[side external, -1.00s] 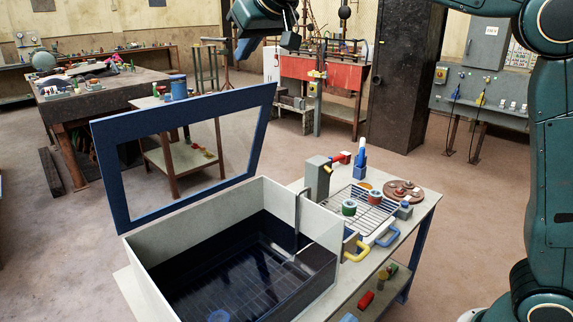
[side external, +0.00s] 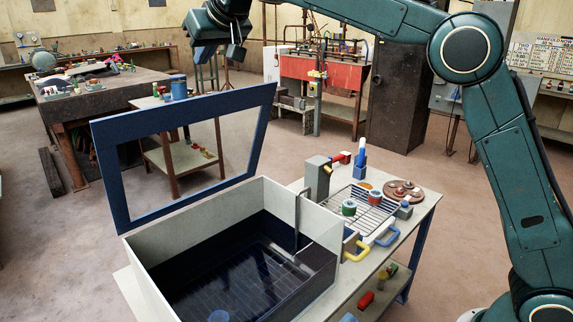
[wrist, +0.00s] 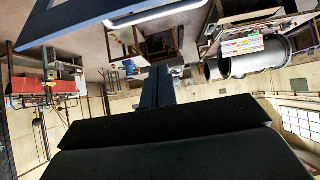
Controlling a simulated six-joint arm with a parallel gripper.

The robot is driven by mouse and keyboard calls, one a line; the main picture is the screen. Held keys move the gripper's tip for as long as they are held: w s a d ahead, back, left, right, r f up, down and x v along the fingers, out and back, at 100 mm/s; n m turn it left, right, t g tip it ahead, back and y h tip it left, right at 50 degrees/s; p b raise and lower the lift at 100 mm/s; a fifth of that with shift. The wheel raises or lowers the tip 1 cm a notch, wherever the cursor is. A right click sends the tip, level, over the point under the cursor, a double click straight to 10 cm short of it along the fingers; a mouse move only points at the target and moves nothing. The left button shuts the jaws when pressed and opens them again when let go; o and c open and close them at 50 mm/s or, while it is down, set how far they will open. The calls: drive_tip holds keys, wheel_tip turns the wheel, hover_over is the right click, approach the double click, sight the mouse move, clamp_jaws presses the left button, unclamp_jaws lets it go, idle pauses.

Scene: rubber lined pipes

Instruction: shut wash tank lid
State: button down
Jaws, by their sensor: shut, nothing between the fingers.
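The wash tank (side external: 170,275) is a pale, open-topped box with dark water in it, on the bench at the lower middle of the side view. Its lid (side external: 115,185), a blue frame around a clear panel, stands open, raised steeply along the tank's left-back edge. My gripper (side external: 203,54) is above and behind the lid's top edge in the picture, apart from it. In the wrist view my gripper's fingers (wrist: 160,86) are together and empty. A dark blue bar (wrist: 100,27) crosses the top of that view; it may be the lid's frame.
A tap (side external: 297,210) rises at the tank's edge. A cluttered table (side external: 105,92) stands behind the lid.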

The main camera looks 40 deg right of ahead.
drive_tip(key=shift+w+f, duration=0.5)
drive_tip(key=shift+f, duration=0.75)
drive_tip(key=shift+w+f, duration=0.55)
drive_tip(key=shift+f, duration=0.7)
drive_tip(key=shift+w+f, duration=0.5)
drive_tip(key=shift+f, duration=0.75)
drive_tip(key=shift+s, duration=0.25)
